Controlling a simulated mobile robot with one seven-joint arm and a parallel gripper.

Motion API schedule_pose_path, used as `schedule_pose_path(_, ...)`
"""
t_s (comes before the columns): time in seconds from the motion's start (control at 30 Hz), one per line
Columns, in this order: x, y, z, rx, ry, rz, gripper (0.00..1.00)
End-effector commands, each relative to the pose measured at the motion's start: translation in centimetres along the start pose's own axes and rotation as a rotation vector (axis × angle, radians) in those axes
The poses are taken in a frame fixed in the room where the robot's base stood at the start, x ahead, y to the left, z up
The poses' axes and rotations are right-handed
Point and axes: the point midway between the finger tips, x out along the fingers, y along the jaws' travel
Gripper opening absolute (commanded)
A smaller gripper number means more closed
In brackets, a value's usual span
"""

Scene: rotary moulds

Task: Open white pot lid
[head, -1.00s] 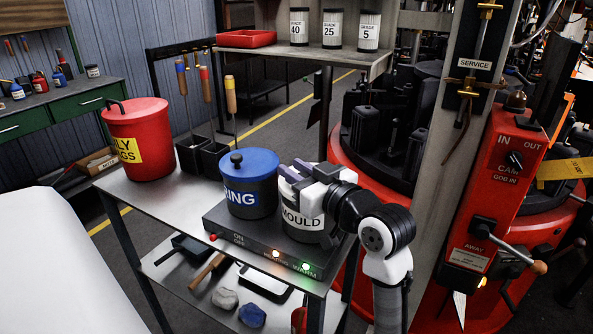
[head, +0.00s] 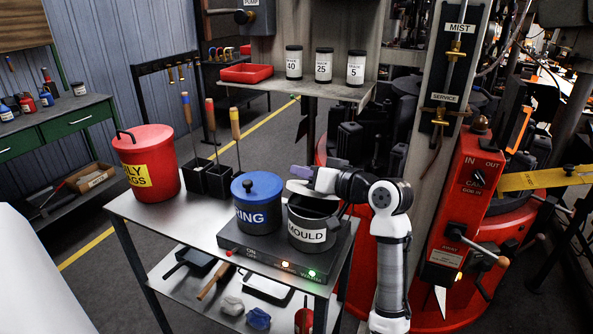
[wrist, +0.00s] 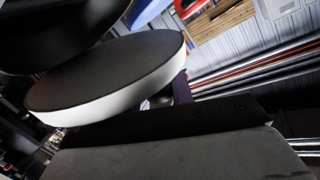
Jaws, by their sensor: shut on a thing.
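The white pot lid (head: 311,190) is up off the dark pot labelled MOULD (head: 308,236), whose dark open mouth shows below it. In the wrist view the lid (wrist: 110,78) is a tilted disc with a white edge and a dark face. The grip point itself is hidden in both views.
A pot with a blue lid (head: 257,185) stands left of the MOULD pot on the same warmer base (head: 272,260). A red bin (head: 146,165) and black tool holders (head: 209,178) are on the cart. Jars stand on a shelf (head: 300,86) behind. Bare cart top lies at the front left.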

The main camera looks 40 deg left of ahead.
Motion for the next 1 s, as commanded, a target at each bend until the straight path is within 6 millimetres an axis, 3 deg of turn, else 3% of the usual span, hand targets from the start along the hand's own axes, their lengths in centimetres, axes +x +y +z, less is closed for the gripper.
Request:
schedule_pose_path(0.03, -0.1, -0.1, -1.5, 0.043, -0.019, -0.001, 0.0)
schedule_pose_path(0.4, 0.8, 2.0, -4.3, 0.366, -0.152, -0.002, 0.0)
schedule_pose_path(1.0, 2.2, 5.3, -6.6, 0.809, -0.334, -0.002, 0.0)
